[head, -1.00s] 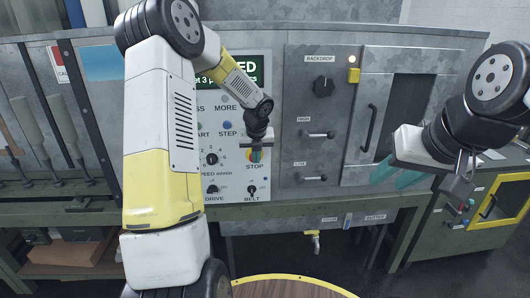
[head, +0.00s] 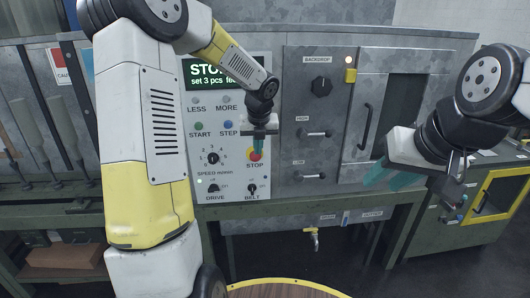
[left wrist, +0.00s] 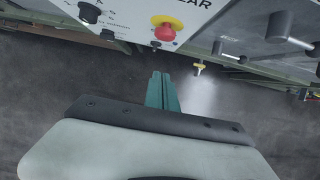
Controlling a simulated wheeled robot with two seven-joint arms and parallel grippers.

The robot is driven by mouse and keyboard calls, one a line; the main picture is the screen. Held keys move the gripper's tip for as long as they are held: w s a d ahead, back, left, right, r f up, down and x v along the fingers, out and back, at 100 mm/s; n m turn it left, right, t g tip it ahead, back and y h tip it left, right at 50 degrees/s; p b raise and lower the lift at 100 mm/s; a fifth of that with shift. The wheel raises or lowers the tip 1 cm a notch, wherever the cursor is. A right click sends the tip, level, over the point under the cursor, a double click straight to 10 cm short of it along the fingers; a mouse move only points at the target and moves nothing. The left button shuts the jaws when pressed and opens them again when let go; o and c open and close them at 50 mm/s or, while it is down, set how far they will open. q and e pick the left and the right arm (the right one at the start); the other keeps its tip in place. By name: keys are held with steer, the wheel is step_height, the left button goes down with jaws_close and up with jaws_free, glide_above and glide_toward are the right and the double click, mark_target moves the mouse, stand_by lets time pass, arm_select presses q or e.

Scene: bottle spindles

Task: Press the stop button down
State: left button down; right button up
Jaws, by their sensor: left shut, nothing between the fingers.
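The stop button (head: 255,155) is a red mushroom knob on a yellow base above the STOP label on the control panel.
The display (head: 208,73) is partly hidden by my left arm. A speed knob (head: 212,158), start button (head: 199,126) and step button (head: 227,126) lie left of stop. Handles (head: 314,134) protrude to its right. A round wooden top (head: 285,291) is in front.

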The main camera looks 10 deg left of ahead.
arm_select(q)
steer(key=shift+v, duration=1.2)
steer(key=shift+s, duration=0.1)
steer(key=s+r+n+h, duration=0.1)
steer(key=s+r+n, duration=0.2)
steer(key=s+n, duration=0.6)
steer(key=s+r+n+t+h, duration=0.1)
steer(key=s+r+n, duration=0.2)
steer(key=s+n, duration=0.7)
steer(key=s+d+r+n+t+h, duration=0.1)
steer(key=s+r+n, duration=0.3)
steer(key=s+n, duration=0.6)
steer(key=n, duration=0.3)
steer(key=shift+r, duration=0.1)
